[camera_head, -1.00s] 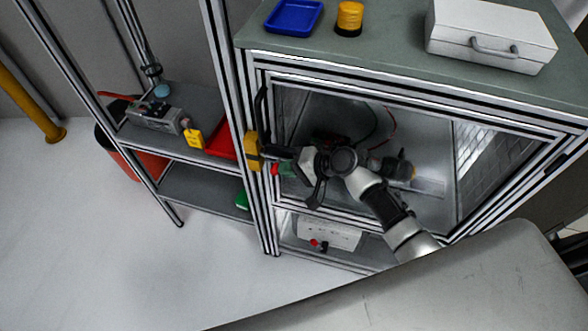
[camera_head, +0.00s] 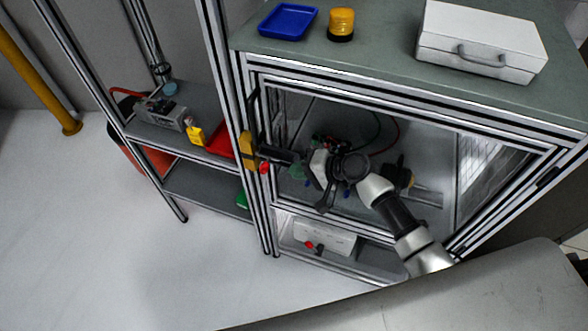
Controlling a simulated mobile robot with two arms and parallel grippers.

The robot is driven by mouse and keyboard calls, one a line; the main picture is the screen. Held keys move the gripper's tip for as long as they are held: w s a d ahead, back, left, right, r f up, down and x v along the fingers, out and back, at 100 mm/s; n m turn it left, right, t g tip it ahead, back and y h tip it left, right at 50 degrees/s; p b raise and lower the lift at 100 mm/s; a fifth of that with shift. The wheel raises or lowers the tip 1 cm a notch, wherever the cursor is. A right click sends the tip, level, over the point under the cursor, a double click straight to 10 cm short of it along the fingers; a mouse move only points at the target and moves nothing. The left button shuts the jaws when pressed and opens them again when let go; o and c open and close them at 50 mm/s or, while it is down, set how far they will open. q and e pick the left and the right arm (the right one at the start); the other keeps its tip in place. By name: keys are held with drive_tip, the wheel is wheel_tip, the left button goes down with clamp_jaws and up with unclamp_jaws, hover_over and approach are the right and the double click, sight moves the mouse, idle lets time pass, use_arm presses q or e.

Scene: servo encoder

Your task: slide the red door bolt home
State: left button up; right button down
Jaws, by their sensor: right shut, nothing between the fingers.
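A small red knob (camera_head: 264,168), which looks like the end of the red door bolt, shows at the left edge of the cabinet's door frame (camera_head: 400,103). It sits just below and right of a yellow block (camera_head: 248,149) on the left post. My right gripper (camera_head: 269,156) reaches in from the right across the doorway, with its fingertips pointing left at the yellow block and just above the knob. It is shut and empty; whether it touches either cannot be told. The gripper and the dark frame hide most of the bolt. My left gripper is not in view.
A blue tray (camera_head: 288,21), a yellow and black cylinder (camera_head: 341,24) and a white case (camera_head: 481,40) stand on the cabinet top. A side shelf (camera_head: 180,141) at left holds a yellow bottle (camera_head: 195,132) and a red tray (camera_head: 221,141). The floor at lower left is clear.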

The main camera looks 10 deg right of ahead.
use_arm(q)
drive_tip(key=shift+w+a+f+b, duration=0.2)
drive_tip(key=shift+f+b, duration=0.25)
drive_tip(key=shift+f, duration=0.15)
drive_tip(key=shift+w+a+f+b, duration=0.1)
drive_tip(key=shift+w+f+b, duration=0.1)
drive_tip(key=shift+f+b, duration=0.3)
use_arm(e)
drive_tip(key=v, duration=0.7)
drive_tip(key=shift+r, duration=0.25)
drive_tip(key=shift+s, duration=0.1)
